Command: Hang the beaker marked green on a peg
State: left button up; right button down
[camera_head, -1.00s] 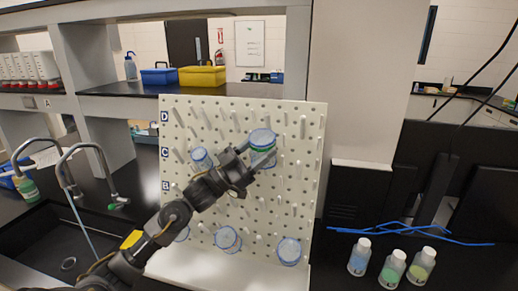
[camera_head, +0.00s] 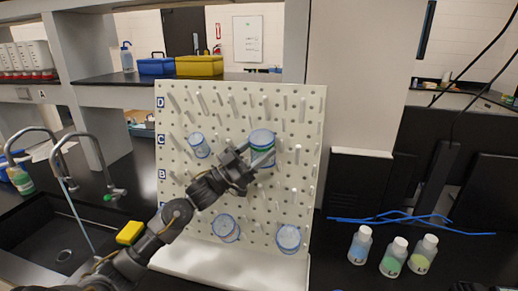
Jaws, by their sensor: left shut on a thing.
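The beaker marked green (camera_head: 262,149) is clear with a blue-tinted rim and a green band. It is in front of the upper middle of the white pegboard (camera_head: 230,98), with its open end up. My left gripper (camera_head: 250,163) is shut on the beaker from its lower left side. The pegs (camera_head: 302,110) stick out in rows. The pegs directly behind the beaker are hidden, so I cannot tell whether it touches one. My right gripper is not in view.
Other beakers hang on the board at upper left (camera_head: 199,146), lower left (camera_head: 225,228) and lower right (camera_head: 288,238). Bottles (camera_head: 394,257) stand right of the board. A sink (camera_head: 62,235) and a yellow block (camera_head: 130,232) are at left.

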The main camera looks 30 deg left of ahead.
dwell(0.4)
pick_arm(q)
jog(key=o, duration=1)
jog(key=shift+o, duration=0.2)
jog(key=shift+s+a+f+b, duration=0.2)
jog(key=shift+s+f+b, duration=0.15)
jog(key=shift+f, duration=0.1)
jog(key=b+v, duration=0.4)
jog(key=v, duration=0.5)
jog(key=shift+s+a, duration=0.25)
jog(key=shift+f, duration=0.1)
